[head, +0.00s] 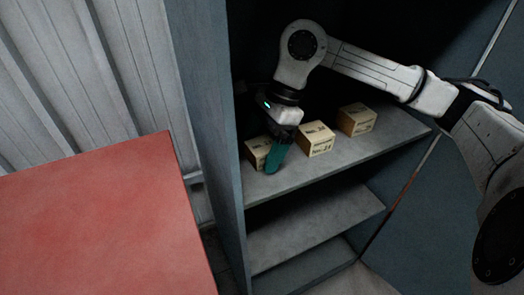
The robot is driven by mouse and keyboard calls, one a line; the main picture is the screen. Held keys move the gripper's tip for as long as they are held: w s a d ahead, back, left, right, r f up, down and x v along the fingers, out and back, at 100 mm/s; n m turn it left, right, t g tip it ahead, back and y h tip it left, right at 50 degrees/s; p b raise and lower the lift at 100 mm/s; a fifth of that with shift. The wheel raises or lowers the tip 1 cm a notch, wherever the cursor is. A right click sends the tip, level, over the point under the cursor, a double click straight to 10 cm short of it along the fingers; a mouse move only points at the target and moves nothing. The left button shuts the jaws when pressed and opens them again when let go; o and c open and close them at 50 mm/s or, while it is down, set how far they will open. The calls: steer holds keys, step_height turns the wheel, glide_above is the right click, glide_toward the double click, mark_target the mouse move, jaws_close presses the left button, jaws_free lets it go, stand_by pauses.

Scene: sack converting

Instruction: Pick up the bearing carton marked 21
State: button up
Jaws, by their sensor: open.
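Three small tan cartons stand in a row on the shelf of a blue-grey cabinet. The left carton (256,152) is partly hidden behind my gripper. The middle carton (318,138) and the right carton (356,119) show clearly. Dark print is on their faces, but it is too small for me to tell surely which is marked 21. My gripper (272,168), with teal fingers, is open and points down in front of the left carton, overlapping its right side. I cannot tell whether it touches the carton.
The cabinet's left side wall (207,110) stands close to the left carton. The shelf (335,150) has bare room in front of the cartons. A lower shelf (310,228) looks empty. A red flat surface (95,225) lies at the left, before a pale corrugated wall (75,70).

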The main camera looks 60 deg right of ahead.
steer(key=c, duration=1.2)
steer(key=shift+o, duration=0.2)
steer(key=shift+r, duration=0.1)
